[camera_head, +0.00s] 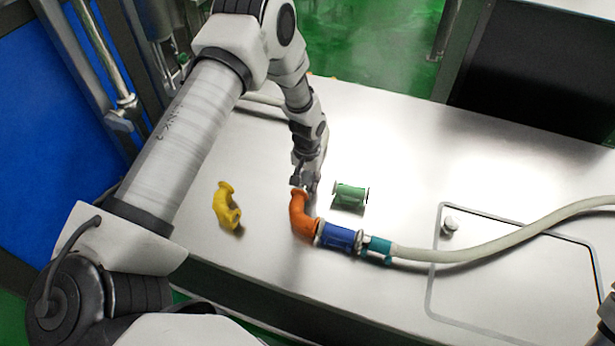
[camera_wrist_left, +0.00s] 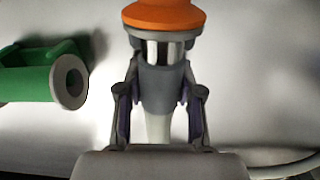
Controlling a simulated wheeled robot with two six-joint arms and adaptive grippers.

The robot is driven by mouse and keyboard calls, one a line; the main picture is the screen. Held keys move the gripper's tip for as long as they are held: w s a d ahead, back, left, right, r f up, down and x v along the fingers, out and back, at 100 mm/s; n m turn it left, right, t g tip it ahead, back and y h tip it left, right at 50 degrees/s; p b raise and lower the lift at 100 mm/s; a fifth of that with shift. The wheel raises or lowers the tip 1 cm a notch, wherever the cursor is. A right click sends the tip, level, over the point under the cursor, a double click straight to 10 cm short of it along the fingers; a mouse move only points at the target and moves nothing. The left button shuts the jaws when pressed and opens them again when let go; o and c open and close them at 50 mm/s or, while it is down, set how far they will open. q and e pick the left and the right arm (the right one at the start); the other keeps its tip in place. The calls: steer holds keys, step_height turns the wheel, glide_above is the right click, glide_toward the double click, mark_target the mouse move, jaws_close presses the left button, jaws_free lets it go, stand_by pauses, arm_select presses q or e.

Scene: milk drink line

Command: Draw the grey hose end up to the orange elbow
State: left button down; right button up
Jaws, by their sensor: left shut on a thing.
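The orange elbow (camera_head: 301,216) lies on the steel table, joined at its lower end to a blue pipe piece (camera_head: 338,236). My left gripper (camera_head: 306,182) is low over the table at the elbow's far opening. In the left wrist view it is shut on the grey hose end (camera_wrist_left: 164,90), a grey collar with a pale hose (camera_wrist_left: 158,128) behind it. The elbow's orange rim (camera_wrist_left: 164,14) is straight ahead, in line with the collar. Bright metal shows between collar and rim; I cannot tell whether they touch. In the head view the gripper hides the hose end.
A green spool (camera_head: 349,195) stands close right of my left gripper; it also shows in the wrist view (camera_wrist_left: 38,82). A yellow elbow (camera_head: 227,207) lies to the left. A teal coupling (camera_head: 376,249) joins the blue piece to a pale hose (camera_head: 500,240) running right.

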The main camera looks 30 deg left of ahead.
mark_target(308, 173)
arm_select(q)
steer(key=c, duration=0.7)
jaws_free()
steer(key=shift+w, duration=0.15)
step_height(308, 173, up, 12)
steer(key=shift+f, duration=0.1)
